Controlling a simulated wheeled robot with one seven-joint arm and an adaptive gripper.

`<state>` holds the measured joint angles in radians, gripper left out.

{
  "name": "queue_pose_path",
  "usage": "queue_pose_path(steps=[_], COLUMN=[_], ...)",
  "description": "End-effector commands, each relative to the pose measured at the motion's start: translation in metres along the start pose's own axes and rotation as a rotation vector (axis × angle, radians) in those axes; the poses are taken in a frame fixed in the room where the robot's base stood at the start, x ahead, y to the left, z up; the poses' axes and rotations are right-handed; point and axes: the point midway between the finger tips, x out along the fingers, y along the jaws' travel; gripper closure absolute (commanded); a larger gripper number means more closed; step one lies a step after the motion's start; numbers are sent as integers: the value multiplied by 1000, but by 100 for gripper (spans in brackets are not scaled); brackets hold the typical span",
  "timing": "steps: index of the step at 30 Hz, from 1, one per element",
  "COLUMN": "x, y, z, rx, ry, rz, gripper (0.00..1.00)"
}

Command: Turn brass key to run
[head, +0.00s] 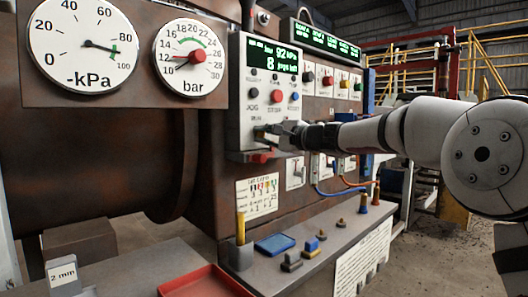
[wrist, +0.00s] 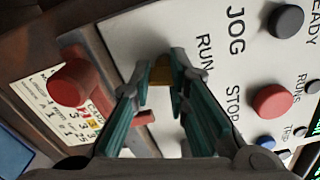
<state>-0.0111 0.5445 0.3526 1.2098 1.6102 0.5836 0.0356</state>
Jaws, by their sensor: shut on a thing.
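The brass key (wrist: 161,70) sits in the white control panel (wrist: 225,85), between my fingertips in the wrist view. My gripper (wrist: 162,82) is shut on it, its teal finger pads on either side. Only a small brass part of the key shows. The printed word RUN is just right of the key in that view, with JOG and STOP farther right. In the head view my gripper (head: 270,136) is at the lower part of the panel (head: 236,100) and hides the key. I cannot tell which mark the key points to.
A red knob (wrist: 75,83) is close to the fingers. The panel also carries a red button (head: 277,96) and a small display (head: 272,58). Two dials (head: 85,45) are at the left. Below is a ledge with a red tray (head: 205,282) and blue block (head: 275,244).

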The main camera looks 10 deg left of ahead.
Motion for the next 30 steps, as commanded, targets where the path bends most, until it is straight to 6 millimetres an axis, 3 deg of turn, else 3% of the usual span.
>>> queue_pose_path(steps=[1,13,30], x=[-5,-5,-4], y=[-10,-13,-15], z=[-6,-3,0], rx=[-46,-269,-323], ry=[15,15,12], rz=[-23,-21,-21], gripper=[100,100,100])
